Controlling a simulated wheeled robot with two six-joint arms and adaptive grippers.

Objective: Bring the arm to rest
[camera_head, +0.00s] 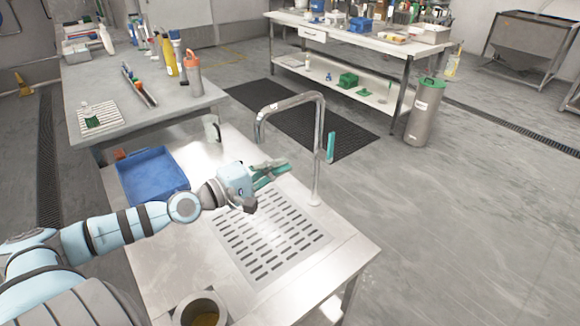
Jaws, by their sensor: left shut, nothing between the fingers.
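My left arm comes in from the left and reaches over the metal table (345,250). My left gripper (280,170) has teal fingers and is shut and empty. It is above the back part of the slotted drain grate (270,240), to the left of the tall curved metal tap (318,150) and apart from it. My right gripper is not in view.
A blue tray (152,177) sits on the table's left side, behind my forearm. A metal cup (200,308) with brown contents stands at the front edge. A bench (75,85) with bottles is at the back left. Open floor lies to the right.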

